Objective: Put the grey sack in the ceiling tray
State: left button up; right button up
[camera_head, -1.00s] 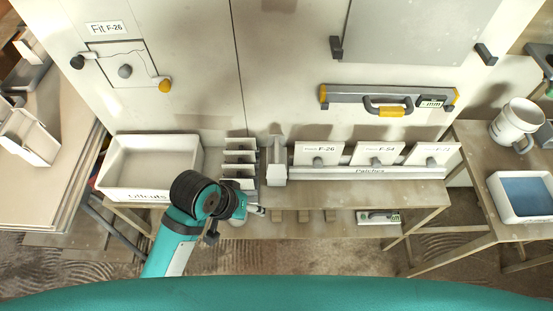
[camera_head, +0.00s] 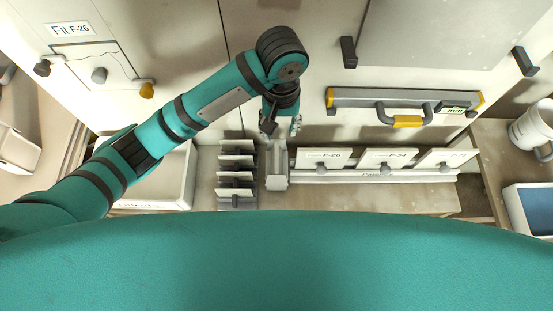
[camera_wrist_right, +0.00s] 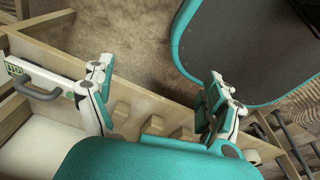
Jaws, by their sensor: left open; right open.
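I cannot make out a grey sack or a tray marked ceiling in either view. My left gripper (camera_head: 282,127) is open, with its fingers pointing down above the narrow pale holder (camera_head: 277,180) on the bench. I see nothing between its fingers. A slotted rack (camera_head: 237,182) with several upright dividers stands just left of that holder. My right gripper (camera_wrist_right: 158,100) is open and empty in the right wrist view, its fingers wide apart over a wooden shelf with small wooden blocks (camera_wrist_right: 153,125).
A white bin (camera_head: 187,180) stands left, partly behind my left arm. Labelled plates (camera_head: 322,158) stand in a white rack to the right. A yellow-ended level (camera_head: 400,100) is against the wall. A mug (camera_head: 535,130) and a blue-filled tray (camera_head: 532,208) are far right.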

pick_arm(q)
send_near(277, 157)
jog(key=shift+s+d+f+p, duration=0.3)
jog(key=shift+s+f+p, duration=0.05)
jog(key=shift+s, duration=0.05)
jog(key=f, duration=0.3)
jog(key=shift+w+f, duration=0.1)
jog(key=shift+w, duration=0.15)
jog(key=shift+f, duration=0.9)
jog(key=f, duration=0.1)
jog(key=f+p, duration=0.1)
jog(key=f, duration=0.2)
jog(key=shift+w+a+f, duration=0.1)
jog(key=shift+a+f, duration=0.15)
jog(key=shift+a, duration=0.15)
jog(key=shift+f, duration=0.25)
pick_arm(e)
jog(key=shift+g, duration=0.4)
jog(key=s, duration=0.2)
jog(key=s+r, duration=0.1)
jog(key=s, duration=0.2)
jog(key=shift+a+r, duration=0.1)
pick_arm(q)
jog(key=shift+c, duration=0.5)
